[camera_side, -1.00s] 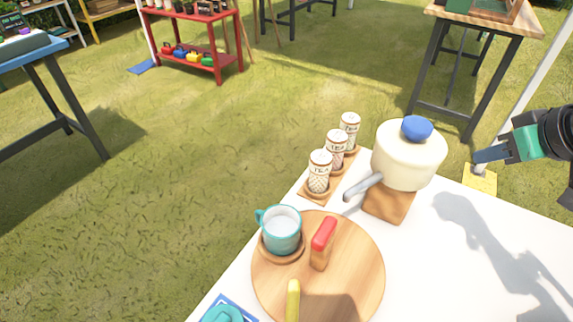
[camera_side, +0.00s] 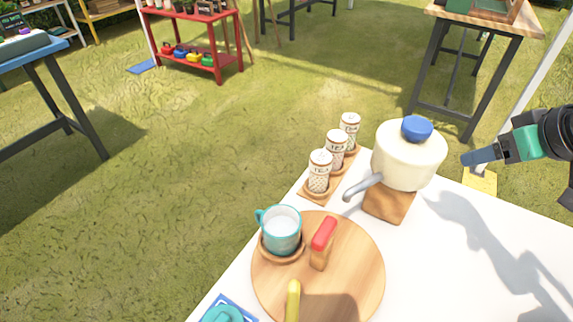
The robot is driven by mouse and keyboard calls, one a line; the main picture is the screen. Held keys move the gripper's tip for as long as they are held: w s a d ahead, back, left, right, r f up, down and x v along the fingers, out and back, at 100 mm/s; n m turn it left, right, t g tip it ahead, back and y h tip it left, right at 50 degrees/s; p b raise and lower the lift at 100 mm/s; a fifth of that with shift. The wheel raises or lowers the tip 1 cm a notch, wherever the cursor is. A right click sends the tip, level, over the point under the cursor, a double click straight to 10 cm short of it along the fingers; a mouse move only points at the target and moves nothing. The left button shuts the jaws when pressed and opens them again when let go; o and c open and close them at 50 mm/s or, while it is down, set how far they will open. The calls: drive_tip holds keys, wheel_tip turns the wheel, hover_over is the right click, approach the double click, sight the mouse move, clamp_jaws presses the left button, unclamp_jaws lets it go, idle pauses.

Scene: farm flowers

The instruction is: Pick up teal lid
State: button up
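The teal lid (camera_side: 224,314) lies at the bottom edge of the side view, on a blue-and-white mat (camera_side: 241,304) at the table's left edge. It is partly cut off by the frame. My gripper (camera_side: 466,159) is in the air at the right, beside the cream pot, well away from the lid. Its fingers are seen edge-on, so I cannot tell whether they are open or shut. Nothing shows hanging from them.
A round wooden board (camera_side: 350,285) holds a teal mug (camera_side: 281,230) on a saucer, a red-topped block (camera_side: 323,243) and a yellow item (camera_side: 293,300). Several tea canisters (camera_side: 336,148) and a cream pot (camera_side: 408,158) on a wooden block stand behind. The white table's right side (camera_side: 455,270) is clear.

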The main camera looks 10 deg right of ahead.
drive_tip(key=o, duration=0.5)
drive_tip(key=shift+o, duration=0.2)
drive_tip(key=shift+r, duration=0.1)
